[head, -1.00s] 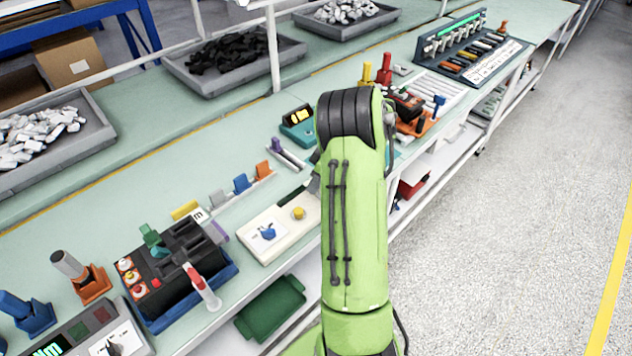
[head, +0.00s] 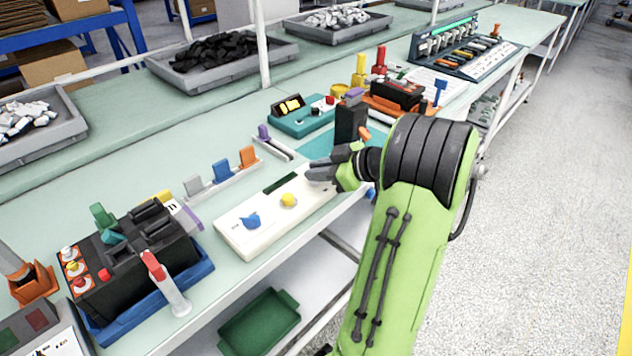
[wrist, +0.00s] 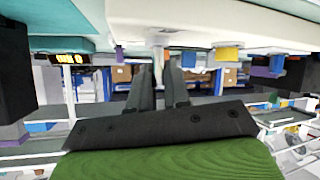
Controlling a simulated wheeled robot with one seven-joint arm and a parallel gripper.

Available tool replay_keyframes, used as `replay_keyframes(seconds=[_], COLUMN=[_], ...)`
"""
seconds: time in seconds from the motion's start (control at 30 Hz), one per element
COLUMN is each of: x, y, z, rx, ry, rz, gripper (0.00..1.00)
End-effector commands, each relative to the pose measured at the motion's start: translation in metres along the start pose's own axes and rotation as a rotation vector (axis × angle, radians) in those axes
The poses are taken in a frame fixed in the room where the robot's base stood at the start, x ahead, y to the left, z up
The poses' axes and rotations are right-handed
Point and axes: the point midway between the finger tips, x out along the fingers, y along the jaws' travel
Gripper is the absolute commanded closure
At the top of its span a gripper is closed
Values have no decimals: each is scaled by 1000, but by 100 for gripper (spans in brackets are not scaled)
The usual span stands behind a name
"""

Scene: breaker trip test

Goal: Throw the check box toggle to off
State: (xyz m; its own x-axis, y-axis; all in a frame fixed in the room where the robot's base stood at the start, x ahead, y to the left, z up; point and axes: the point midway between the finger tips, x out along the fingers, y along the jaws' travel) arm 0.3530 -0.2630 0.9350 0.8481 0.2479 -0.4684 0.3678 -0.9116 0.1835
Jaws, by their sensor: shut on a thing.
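The check box (head: 262,228) is a long cream box near the front edge of the bench in the head view. It carries a blue knob (head: 250,220), a yellow button (head: 288,200) and a dark green strip. My gripper (head: 312,174) is at the right end of this box, its grey fingers pointing left. The fingers (wrist: 160,85) also show in the wrist view, close together with a narrow gap. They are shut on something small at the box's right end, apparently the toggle.
A black upright block (head: 350,122) stands just behind my gripper by a teal mat. A rail with coloured clips (head: 222,172) lies behind the box. A black unit in a blue tray (head: 150,255) stands to the left. The aisle at the right is clear.

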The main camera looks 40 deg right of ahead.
Motion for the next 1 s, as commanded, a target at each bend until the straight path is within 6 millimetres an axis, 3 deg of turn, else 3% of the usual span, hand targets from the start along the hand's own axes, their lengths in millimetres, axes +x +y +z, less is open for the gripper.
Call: replay_keyframes(seconds=[0.33,0.87,0.9,1.0], x=[-3,-4,-3,-4], y=[-3,-4,-4,-4], z=[3,3,3,3], rx=[-28,-34,-34,-34], ry=[128,148,148,147], rz=[38,42,42,43], gripper=[100,100,79,64])
